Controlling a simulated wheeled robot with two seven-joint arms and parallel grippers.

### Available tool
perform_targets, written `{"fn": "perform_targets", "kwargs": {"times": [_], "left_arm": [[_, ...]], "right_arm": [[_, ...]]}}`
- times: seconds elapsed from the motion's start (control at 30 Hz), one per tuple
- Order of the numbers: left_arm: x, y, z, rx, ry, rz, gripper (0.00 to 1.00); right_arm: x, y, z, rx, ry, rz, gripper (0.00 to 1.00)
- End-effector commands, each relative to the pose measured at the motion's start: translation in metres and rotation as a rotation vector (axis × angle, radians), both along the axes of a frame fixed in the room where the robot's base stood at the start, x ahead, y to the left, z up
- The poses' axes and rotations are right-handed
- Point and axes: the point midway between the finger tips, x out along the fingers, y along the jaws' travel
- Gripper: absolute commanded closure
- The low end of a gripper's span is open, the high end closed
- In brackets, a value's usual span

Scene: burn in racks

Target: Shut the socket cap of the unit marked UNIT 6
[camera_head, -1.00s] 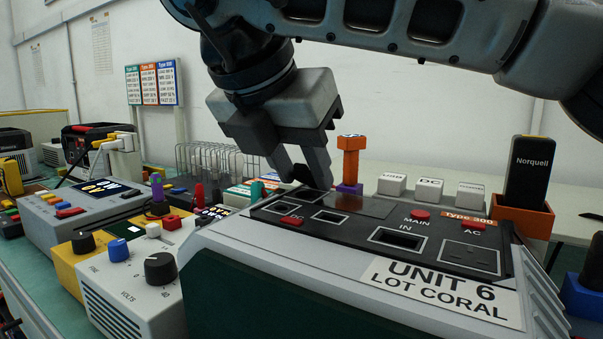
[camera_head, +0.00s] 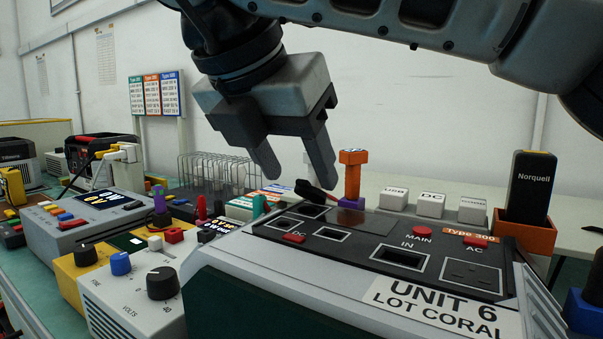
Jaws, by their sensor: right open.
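The unit marked UNIT 6 (camera_head: 440,305) stands in front, a grey case with a black top panel. A black socket cap (camera_head: 317,192) stands tilted up at the panel's far left, beside a small rectangular socket (camera_head: 307,211) that shows uncovered. My right gripper (camera_head: 296,172) hangs above the cap, its two fingers apart and pointing down, with nothing between them. The fingertips look a little above the cap; whether the right finger touches it I cannot tell. My left gripper is not in view.
An orange and purple post (camera_head: 352,175) stands close behind the cap. A black Norquell device (camera_head: 529,188) sits in an orange holder at the right. Other units with knobs (camera_head: 163,283) crowd the left. White labelled blocks (camera_head: 431,204) stand behind the panel.

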Motion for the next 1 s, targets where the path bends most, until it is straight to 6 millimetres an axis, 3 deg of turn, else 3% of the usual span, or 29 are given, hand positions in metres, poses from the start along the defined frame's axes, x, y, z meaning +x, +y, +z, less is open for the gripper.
{"fn": "perform_targets", "kwargs": {"times": [0.03, 0.27, 0.5, 1.0], "left_arm": [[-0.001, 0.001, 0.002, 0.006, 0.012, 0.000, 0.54], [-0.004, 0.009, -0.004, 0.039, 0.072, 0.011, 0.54], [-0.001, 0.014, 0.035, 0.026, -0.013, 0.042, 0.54], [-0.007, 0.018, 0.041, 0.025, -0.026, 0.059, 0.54]], "right_arm": [[-0.006, 0.005, 0.015, 0.000, -0.005, 0.002, 0.46], [-0.033, 0.025, 0.063, -0.001, -0.007, -0.001, 0.46], [-0.053, 0.040, 0.096, -0.001, -0.004, 0.000, 0.46], [-0.060, 0.045, 0.105, -0.001, -0.002, 0.000, 0.49]]}}
